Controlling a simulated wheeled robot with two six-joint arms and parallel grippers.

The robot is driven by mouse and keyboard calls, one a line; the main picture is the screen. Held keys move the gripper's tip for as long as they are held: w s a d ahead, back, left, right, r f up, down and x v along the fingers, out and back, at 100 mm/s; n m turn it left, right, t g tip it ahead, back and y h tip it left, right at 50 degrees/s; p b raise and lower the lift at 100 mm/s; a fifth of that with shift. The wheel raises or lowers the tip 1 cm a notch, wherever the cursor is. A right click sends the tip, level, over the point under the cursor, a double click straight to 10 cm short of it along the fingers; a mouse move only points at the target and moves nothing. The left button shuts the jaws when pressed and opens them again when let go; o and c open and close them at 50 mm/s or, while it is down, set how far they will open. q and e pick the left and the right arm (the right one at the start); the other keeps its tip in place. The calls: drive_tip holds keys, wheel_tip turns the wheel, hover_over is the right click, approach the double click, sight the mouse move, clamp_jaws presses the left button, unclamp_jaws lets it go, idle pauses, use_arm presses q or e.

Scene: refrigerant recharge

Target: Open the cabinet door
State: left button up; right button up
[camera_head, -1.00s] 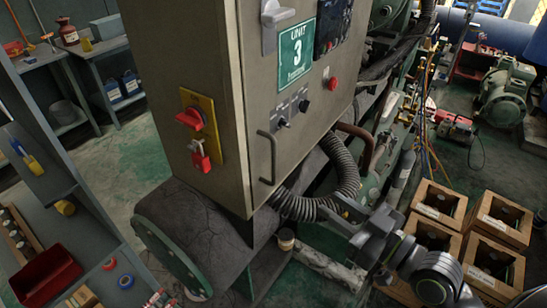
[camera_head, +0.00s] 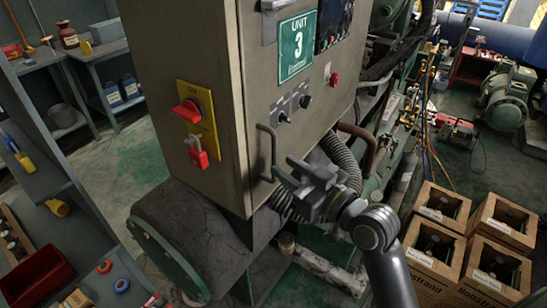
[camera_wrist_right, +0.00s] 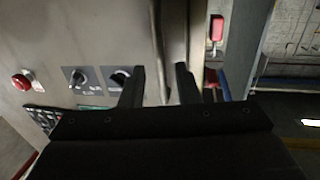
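The grey cabinet door (camera_head: 300,85) is shut and carries a "UNIT 3" sign. Its bar handle (camera_head: 273,147) stands upright near the door's left edge. My right gripper (camera_head: 284,169) is open at the lower part of the handle, just right of it. In the right wrist view its two dark fingers (camera_wrist_right: 160,78) are apart and point at the door. The handle (camera_wrist_right: 160,35) runs upright in line with the gap between them; I cannot tell whether they touch it. My left gripper is not in view.
A yellow plate with a red switch (camera_head: 198,115) and a red padlock (camera_head: 198,153) is on the cabinet's side. A ribbed hose (camera_head: 342,160) hangs beside the door. Open boxes (camera_head: 490,265) stand on the floor at right. A shelf (camera_head: 70,235) stands at left.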

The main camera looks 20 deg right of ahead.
sight(273, 178)
drive_tip(key=x, duration=0.4)
drive_tip(key=shift+w+a+p, duration=0.2)
drive_tip(key=shift+w+p, duration=0.15)
drive_tip(key=shift+p, duration=0.05)
clamp_jaws()
